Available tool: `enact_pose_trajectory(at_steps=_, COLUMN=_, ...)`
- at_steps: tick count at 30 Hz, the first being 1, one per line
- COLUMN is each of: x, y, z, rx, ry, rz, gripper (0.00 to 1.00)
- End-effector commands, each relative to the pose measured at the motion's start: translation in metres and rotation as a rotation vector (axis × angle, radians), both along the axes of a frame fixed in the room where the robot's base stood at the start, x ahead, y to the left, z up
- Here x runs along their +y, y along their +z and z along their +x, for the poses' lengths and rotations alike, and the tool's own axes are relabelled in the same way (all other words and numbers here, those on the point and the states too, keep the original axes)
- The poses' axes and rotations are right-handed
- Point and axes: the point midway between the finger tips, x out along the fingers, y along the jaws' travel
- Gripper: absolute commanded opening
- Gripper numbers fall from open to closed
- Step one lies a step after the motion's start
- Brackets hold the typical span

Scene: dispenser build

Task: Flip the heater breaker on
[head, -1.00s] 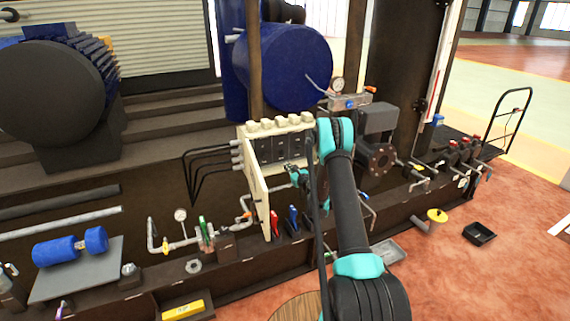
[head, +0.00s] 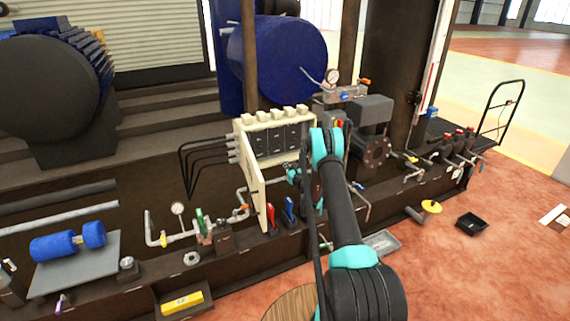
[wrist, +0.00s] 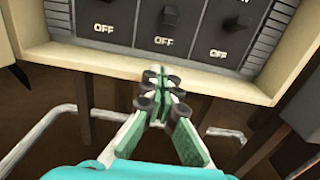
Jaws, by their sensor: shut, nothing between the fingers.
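The cream breaker box (head: 240,130) stands open at the middle of the head view, its door (head: 257,192) swung out at the left. It holds a row of dark breakers (head: 279,143). The wrist view shows three breaker switches, left (wrist: 104,2), middle (wrist: 167,18) and right (wrist: 233,22), each above an OFF label. No name labels show, so I cannot tell which one is the heater breaker. My gripper (wrist: 160,78) is shut and empty. In the wrist view its fingertips are at the box's lower rim (wrist: 130,58), below the middle switch; contact is unclear.
The open door is close to the left of my gripper. Red (head: 271,217) and blue (head: 289,208) handles stand below the box. Pipes and a gauge (head: 178,208) are at the left. A motor (head: 370,112) is at the right.

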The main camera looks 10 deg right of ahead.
Motion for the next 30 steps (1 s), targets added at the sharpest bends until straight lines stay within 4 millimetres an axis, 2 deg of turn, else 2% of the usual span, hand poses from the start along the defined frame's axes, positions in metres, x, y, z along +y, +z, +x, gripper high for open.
enact_pose_trajectory(at_steps=3, x=0.008, y=0.0, z=0.022, rx=0.0, ry=0.001, rz=0.0, gripper=0.0)
enact_pose_trajectory(at_steps=12, x=0.024, y=0.001, z=0.073, rx=0.0, ry=0.001, rz=0.0, gripper=0.0)
enact_pose_trajectory(at_steps=21, x=0.02, y=0.032, z=0.061, rx=0.0, ry=0.0, rz=0.0, gripper=0.0)
enact_pose_trajectory(at_steps=30, x=0.019, y=0.039, z=0.059, rx=0.0, ry=0.0, rz=0.0, gripper=0.0)
